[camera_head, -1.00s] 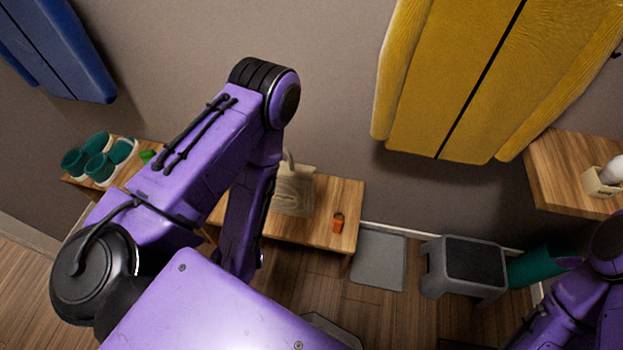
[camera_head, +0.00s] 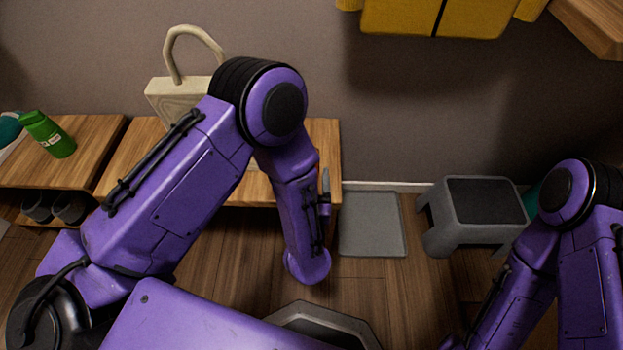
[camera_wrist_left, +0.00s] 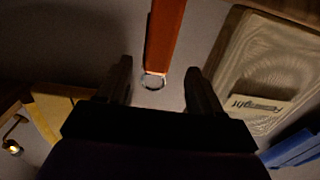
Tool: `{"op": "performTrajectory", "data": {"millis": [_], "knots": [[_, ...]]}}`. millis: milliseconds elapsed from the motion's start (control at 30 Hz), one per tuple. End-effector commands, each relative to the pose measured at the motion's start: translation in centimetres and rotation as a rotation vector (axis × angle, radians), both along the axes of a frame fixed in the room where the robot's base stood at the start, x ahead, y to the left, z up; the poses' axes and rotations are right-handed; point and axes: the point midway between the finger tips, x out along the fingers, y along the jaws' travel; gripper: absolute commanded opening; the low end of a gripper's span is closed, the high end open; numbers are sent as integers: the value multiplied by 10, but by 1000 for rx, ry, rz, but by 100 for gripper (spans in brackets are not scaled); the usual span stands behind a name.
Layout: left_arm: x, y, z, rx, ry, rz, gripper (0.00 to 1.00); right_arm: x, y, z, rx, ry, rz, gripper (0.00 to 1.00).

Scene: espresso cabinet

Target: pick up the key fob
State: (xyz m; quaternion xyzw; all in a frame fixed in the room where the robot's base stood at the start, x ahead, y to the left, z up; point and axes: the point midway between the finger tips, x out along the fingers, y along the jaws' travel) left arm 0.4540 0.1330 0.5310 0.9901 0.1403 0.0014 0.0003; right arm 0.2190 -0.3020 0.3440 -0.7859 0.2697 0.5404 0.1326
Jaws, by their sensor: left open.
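The key fob (camera_wrist_left: 164,35) shows in the left wrist view as an orange strap with a metal ring (camera_wrist_left: 153,80) at its near end. My left gripper (camera_wrist_left: 159,70) is open, and the ring lies between its two dark fingers in the picture, with clear gaps on both sides. I cannot tell the depth between them. In the head view my left arm reaches down over the right end of the wooden bench (camera_head: 110,150) and hides the fob. My right arm shows at the lower right, but its gripper is out of sight.
A cream bag (camera_head: 180,95) with a looped handle stands on the bench, and a green bottle (camera_head: 48,135) lies left of it. A grey mat (camera_head: 371,225) and a grey step stool (camera_head: 475,215) are on the floor to the right. Open floor lies in front.

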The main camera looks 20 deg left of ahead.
Motion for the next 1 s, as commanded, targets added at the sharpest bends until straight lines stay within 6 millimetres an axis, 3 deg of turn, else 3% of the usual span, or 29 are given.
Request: {"op": "performTrajectory", "data": {"millis": [400, 667, 700, 900, 1000], "knots": [[61, 15, -3, -2, 3, 3, 66, 0, 0, -13, 0, 0, 0, 66], [68, 16, -2, 0, 2, -2, 66, 0, 0, -13, 0, 0, 0, 66], [68, 16, -2, 0, 3, -2, 63, 0, 0, -13, 0, 0, 0, 66], [68, 16, -2, 0, 3, -2, 0, 0, 0, -13, 0, 0, 0, 66], [68, 16, -2, 0, 2, -2, 0, 0, 0, -13, 0, 0, 0, 66]]}}
